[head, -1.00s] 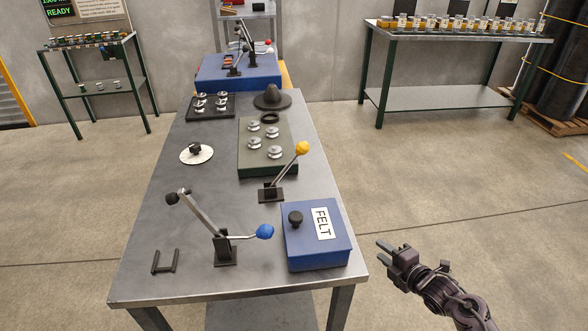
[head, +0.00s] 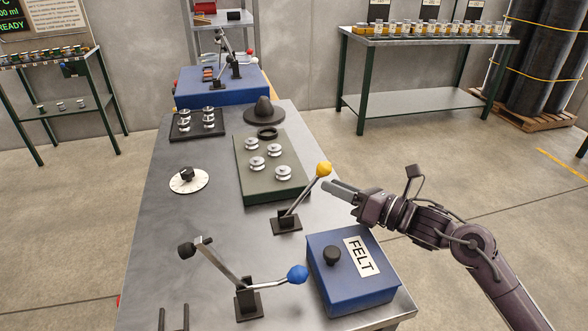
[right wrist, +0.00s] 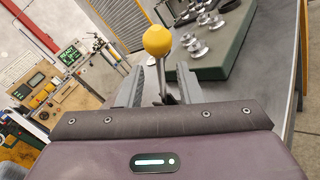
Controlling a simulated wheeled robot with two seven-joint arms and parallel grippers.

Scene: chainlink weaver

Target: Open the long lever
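A lever with a yellow ball knob (head: 323,169) tilts up to the right from its black base (head: 286,221). A second lever has a blue knob (head: 297,273), a long grey bar (head: 222,264) and a black end. I cannot tell which one is called long. My right gripper (head: 340,188) is just right of the yellow knob. In the right wrist view its two fingers stand apart, with the yellow knob (right wrist: 158,40) beyond them and its rod lined up between them. Whether the rod is within the fingers is unclear. My left gripper is out of view.
A blue FELT box (head: 350,270) stands in front, below my right arm. A green tray (head: 270,170) with several metal spools lies behind the yellow lever. A white dial (head: 189,181) is at the left. A blue unit (head: 216,85) with levers stands at the back.

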